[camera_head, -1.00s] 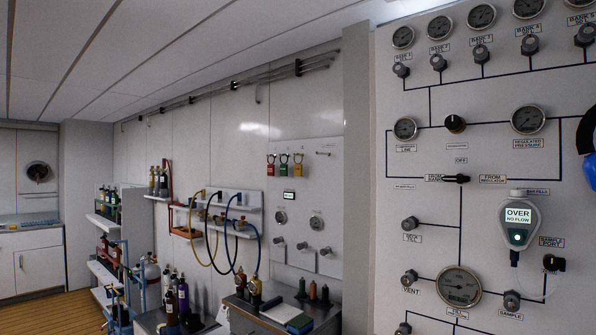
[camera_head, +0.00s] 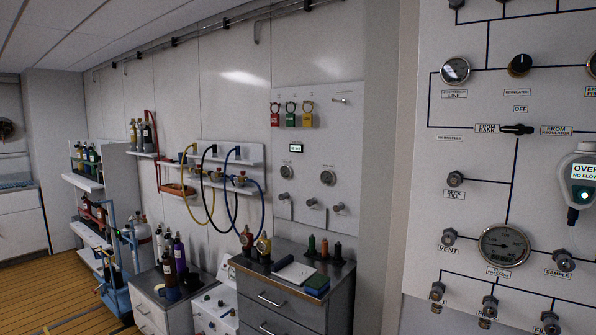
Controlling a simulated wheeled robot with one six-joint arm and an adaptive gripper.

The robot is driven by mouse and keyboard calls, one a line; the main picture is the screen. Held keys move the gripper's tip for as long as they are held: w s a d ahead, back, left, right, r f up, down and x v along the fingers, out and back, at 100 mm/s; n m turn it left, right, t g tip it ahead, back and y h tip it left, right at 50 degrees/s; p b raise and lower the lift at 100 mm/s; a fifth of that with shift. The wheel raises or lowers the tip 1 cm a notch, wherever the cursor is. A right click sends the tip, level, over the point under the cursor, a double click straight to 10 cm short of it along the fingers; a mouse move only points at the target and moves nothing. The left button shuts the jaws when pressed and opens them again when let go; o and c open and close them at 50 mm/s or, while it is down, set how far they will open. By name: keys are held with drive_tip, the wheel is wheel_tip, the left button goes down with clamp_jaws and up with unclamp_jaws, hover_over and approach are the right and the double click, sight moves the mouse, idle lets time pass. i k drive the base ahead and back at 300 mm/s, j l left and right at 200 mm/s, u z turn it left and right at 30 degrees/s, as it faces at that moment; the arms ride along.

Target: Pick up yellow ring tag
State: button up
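The yellow ring tag (camera_head: 308,118) hangs on the small wall panel in the middle of the view. It is the rightmost of three ring tags in a row. A green ring tag (camera_head: 291,119) hangs just left of it, and a red ring tag (camera_head: 275,120) hangs at the left end. Each has a ring at the top and a small coloured body below. My gripper is not in view.
A grey cabinet (camera_head: 262,295) stands below the small panel, with bottles and a clipboard on top. A large gauge panel (camera_head: 470,215) fills the right side. Hoses and shelves line the wall at left. Open wooden floor (camera_head: 60,295) lies at lower left.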

sight(307, 118)
drive_tip(key=i+j, duration=0.2)
drive_tip(key=j, duration=0.15)
drive_tip(key=i+j, duration=0.15)
drive_tip(key=j, duration=0.2)
drive_tip(key=i+j, duration=0.2)
drive_tip(key=j, duration=0.15)
drive_tip(key=i+j, duration=0.15)
drive_tip(key=j, duration=0.2)
drive_tip(key=i+j, duration=0.2)
drive_tip(key=j, duration=0.15)
drive_tip(key=i+j, duration=0.15)
drive_tip(key=j, duration=0.25)
